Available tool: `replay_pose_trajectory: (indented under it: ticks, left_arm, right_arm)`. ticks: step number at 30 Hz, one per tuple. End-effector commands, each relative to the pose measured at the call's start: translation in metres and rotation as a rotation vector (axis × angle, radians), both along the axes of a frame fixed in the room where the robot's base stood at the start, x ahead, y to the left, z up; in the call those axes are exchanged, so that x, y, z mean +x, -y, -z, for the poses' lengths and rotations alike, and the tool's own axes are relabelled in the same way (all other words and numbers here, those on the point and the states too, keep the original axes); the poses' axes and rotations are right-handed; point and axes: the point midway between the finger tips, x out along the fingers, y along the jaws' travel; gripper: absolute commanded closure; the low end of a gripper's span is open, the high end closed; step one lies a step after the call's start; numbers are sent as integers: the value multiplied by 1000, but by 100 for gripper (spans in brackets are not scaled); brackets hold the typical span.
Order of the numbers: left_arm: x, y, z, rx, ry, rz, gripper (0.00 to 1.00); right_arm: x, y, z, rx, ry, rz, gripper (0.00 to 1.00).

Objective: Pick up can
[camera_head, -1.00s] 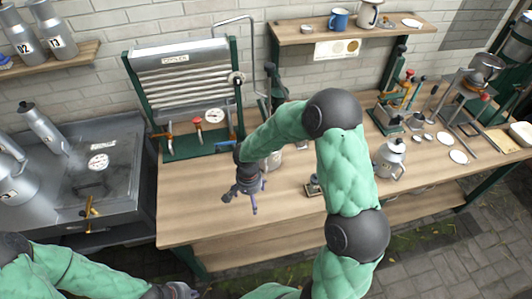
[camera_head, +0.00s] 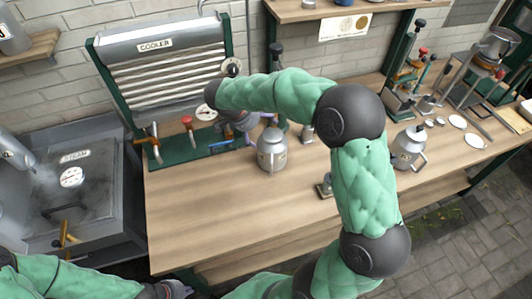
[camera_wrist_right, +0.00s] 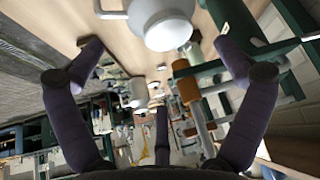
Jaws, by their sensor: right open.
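A silver milk can (camera_head: 271,152) stands upright on the wooden bench in front of the cooler. A can, likely the same one, is cut off at the top of the right wrist view (camera_wrist_right: 162,24). My right gripper (camera_head: 240,128) is behind and left of the can in the head view, partly hidden by my own arm. Its purple fingers (camera_wrist_right: 158,75) are spread wide with nothing between them. My left gripper (camera_head: 178,289) is at the bottom edge, mostly cut off. A second silver can with a side handle (camera_head: 408,147) stands farther right.
The cooler (camera_head: 160,75), with valves and a gauge at its base, stands close behind my right gripper. A steam basin (camera_head: 75,190) is at left. A small metal item (camera_head: 324,187) lies near the front edge. The left front bench top (camera_head: 200,220) is clear.

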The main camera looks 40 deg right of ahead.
Motion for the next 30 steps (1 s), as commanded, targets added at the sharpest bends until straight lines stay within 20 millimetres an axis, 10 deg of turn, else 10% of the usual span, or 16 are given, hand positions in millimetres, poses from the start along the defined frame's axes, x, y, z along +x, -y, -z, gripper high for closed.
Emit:
replay_pose_trajectory:
  ticks: [30]
  left_arm:
    - [0, 0, 19, 0, 0, 0, 100]
  right_arm:
    - [8, 52, 91, -1, 0, 2, 0]
